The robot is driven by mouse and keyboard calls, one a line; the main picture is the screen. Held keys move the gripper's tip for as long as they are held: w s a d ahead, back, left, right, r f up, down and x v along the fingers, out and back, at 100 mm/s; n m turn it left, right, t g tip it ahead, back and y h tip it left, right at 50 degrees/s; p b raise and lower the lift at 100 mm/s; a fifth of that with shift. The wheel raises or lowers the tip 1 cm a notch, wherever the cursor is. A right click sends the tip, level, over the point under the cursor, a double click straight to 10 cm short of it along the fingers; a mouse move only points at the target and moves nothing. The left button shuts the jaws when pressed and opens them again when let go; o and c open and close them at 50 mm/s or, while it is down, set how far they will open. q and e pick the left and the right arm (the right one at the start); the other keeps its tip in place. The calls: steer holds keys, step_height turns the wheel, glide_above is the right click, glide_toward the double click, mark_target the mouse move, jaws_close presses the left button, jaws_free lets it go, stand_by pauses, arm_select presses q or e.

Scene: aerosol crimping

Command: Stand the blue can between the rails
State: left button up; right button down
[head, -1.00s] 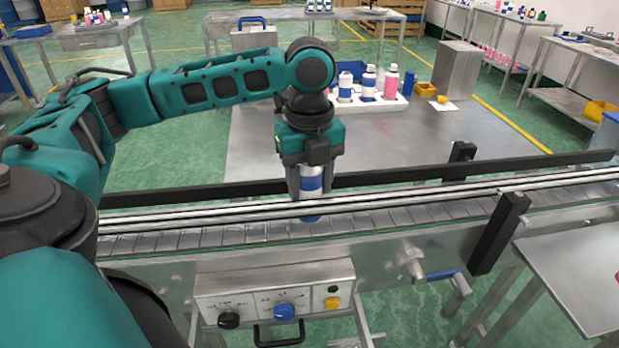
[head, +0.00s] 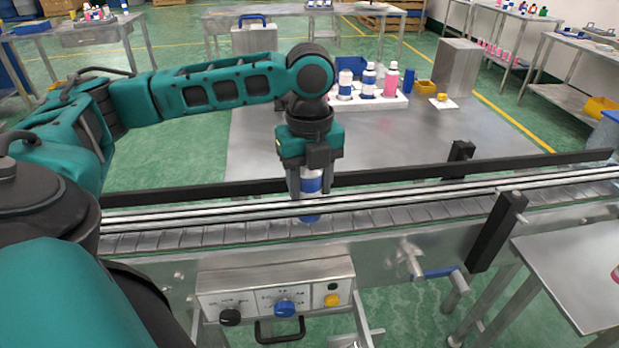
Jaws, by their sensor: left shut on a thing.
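The blue can (head: 311,183), blue with a white band, is upright between the two rails over the conveyor. My left gripper (head: 310,184) comes down from above and is shut on its upper part. The near rail (head: 220,212) crosses in front of the can, and a bit of blue shows below it, close to the belt (head: 200,237). I cannot tell whether the can's base touches the belt. The far rail (head: 400,175) is a dark bar behind the can. My right gripper is not in view.
A control panel (head: 275,290) is on the conveyor's near side. The belt is clear on both sides of the can.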

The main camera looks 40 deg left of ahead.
arm_select(q)
steer(key=shift+f, duration=0.2)
stand_by(0.5)
steer(key=o, duration=1.1)
step_height(320, 180, up, 13)
steer(key=shift+f, duration=0.1)
stand_by(0.4)
